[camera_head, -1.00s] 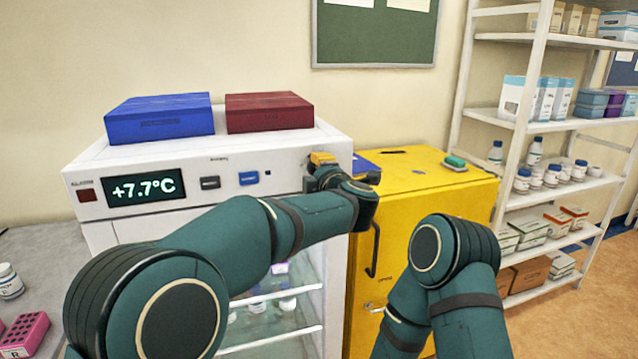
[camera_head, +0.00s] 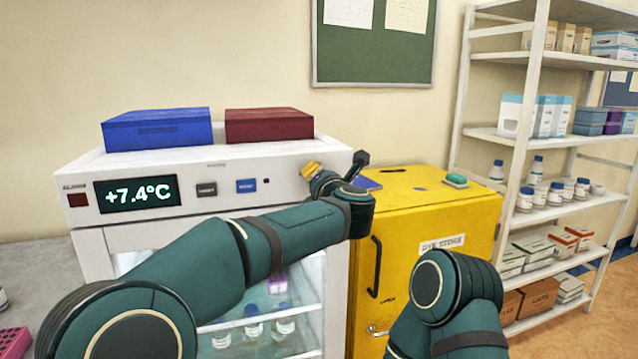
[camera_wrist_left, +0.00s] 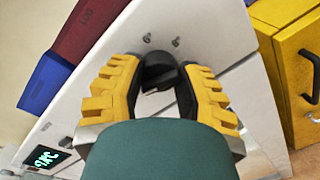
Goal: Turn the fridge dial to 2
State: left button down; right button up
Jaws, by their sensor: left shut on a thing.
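The white fridge (camera_head: 225,170) has a front panel with a display (camera_head: 137,194) reading +7.4°C. My left gripper (camera_head: 318,174) is at the right end of this panel, with one yellow finger showing. In the left wrist view the yellow fingers (camera_wrist_left: 163,82) close on both sides of the black dial (camera_wrist_left: 158,68) and are shut on it. The dial's numbers and pointer cannot be read; in the head view my gripper hides the dial. My right arm shows at the lower right, but its gripper is out of view.
A blue box (camera_head: 158,129) and a dark red box (camera_head: 268,125) lie on the fridge. A yellow cabinet (camera_head: 440,215) stands close to its right, with a green item (camera_head: 456,180) on top. A white shelf (camera_head: 540,110) with bottles and boxes stands farther right.

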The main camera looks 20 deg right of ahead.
pick_arm(q)
jog(key=shift+a+r+n, duration=0.1)
jog(key=shift+r+n, duration=0.1)
jog(key=shift+n, duration=0.1)
jog(key=c, duration=0.5)
grip_release()
jog(key=shift+f, duration=0.15)
jog(key=shift+c, duration=0.2)
jog(key=s, duration=1.2)
jog(key=shift+a+r, duration=0.15)
jog(key=shift+r, duration=0.05)
jog(key=shift+w+f, duration=0.1)
